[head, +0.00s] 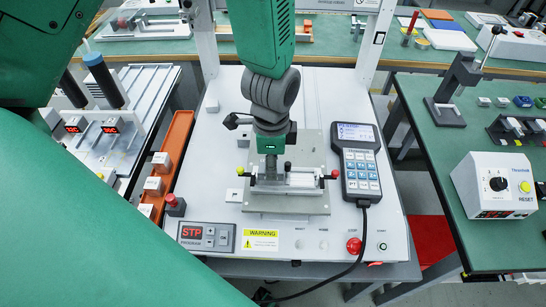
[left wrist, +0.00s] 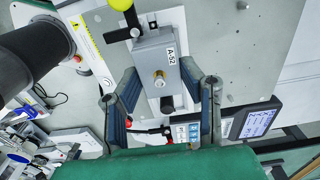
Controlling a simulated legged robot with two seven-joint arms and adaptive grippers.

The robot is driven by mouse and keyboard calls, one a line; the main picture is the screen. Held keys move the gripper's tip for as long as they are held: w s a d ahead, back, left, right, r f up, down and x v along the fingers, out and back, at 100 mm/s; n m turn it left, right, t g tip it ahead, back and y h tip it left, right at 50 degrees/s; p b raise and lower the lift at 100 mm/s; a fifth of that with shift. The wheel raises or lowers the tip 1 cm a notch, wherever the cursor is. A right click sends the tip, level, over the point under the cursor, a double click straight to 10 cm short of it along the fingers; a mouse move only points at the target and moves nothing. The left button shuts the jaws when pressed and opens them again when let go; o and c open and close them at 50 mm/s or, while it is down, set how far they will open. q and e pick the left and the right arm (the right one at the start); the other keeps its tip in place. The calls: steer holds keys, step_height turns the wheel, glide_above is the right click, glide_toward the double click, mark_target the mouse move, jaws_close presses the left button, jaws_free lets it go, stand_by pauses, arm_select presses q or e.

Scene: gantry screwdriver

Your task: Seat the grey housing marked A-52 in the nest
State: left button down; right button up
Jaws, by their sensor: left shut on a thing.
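The grey housing marked A-52 (left wrist: 155,58) shows in the left wrist view as a block with a brass-coloured fitting on its face. My left gripper (left wrist: 159,74) has one finger on each side of it and is shut on it. In the head view my left gripper (head: 270,165) points down over the pale nest fixture (head: 304,181) on its grey plate (head: 312,147). The gripper hides most of the housing there. I cannot tell whether the housing's underside touches the nest. My right gripper is in neither view.
Clamp knobs, one red (head: 335,173) and one yellow-green (head: 240,170), flank the fixture. A pendant (head: 358,162) stands close on the right. Gantry posts (head: 372,45) rise behind. An orange bin (head: 168,165) with white blocks lies left.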

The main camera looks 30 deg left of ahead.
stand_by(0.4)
arm_select(q)
steer(key=shift+p, duration=0.35)
steer(key=shift+f+b, duration=0.5)
steer(key=shift+f, duration=0.5)
stand_by(0.8)
steer(key=c, duration=1)
jaws_free()
steer(key=shift+r, duration=0.1)
step_height(320, 180, up, 12)
steer(key=shift+f, duration=0.1)
